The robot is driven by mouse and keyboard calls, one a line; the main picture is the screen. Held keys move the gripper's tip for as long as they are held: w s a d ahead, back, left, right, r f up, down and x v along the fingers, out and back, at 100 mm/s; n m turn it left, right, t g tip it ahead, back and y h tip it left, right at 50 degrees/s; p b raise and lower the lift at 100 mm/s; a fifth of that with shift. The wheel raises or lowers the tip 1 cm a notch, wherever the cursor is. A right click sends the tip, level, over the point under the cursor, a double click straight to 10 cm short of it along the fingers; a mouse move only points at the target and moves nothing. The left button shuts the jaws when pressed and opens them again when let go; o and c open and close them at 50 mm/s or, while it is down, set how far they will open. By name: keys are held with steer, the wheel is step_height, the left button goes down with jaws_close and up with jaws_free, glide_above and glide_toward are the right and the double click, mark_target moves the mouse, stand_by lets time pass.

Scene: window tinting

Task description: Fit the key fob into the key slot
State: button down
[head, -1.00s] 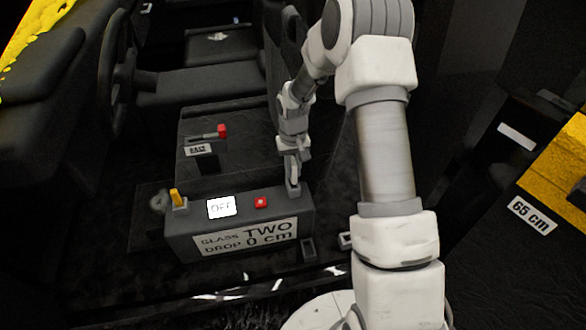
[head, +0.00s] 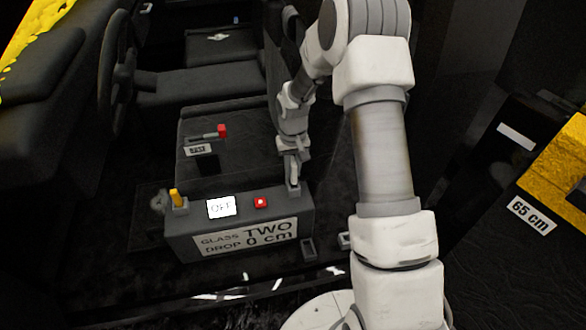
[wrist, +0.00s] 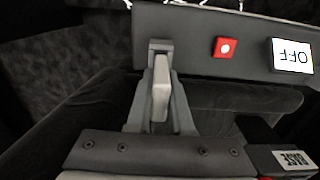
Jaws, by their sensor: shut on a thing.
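The light grey key fob (wrist: 160,98) is between the fingers of my gripper (wrist: 161,78) in the wrist view, and the gripper is shut on it. Its far end is at the grey key slot (wrist: 160,46) on the end of the dark control box. I cannot tell how deep the fob sits in the slot. In the head view my gripper (head: 291,170) is over the right end of the box, at the slot (head: 294,188). The fob is mostly hidden there by the fingers.
The control box (head: 182,241) carries a lit OFF display (head: 221,207), a red button (head: 260,202) and a yellow lever (head: 176,196). A red-ended lever (head: 221,131) stands behind it. A steering wheel (head: 117,75) is at upper left.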

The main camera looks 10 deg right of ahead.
steer(key=shift+f+b, duration=0.95)
steer(key=shift+f, duration=0.45)
steer(key=c, duration=0.7)
jaws_free()
steer(key=shift+c, duration=0.2)
step_height(320, 180, up, 17)
steer(key=p, duration=0.5)
steer(key=shift+r, duration=0.2)
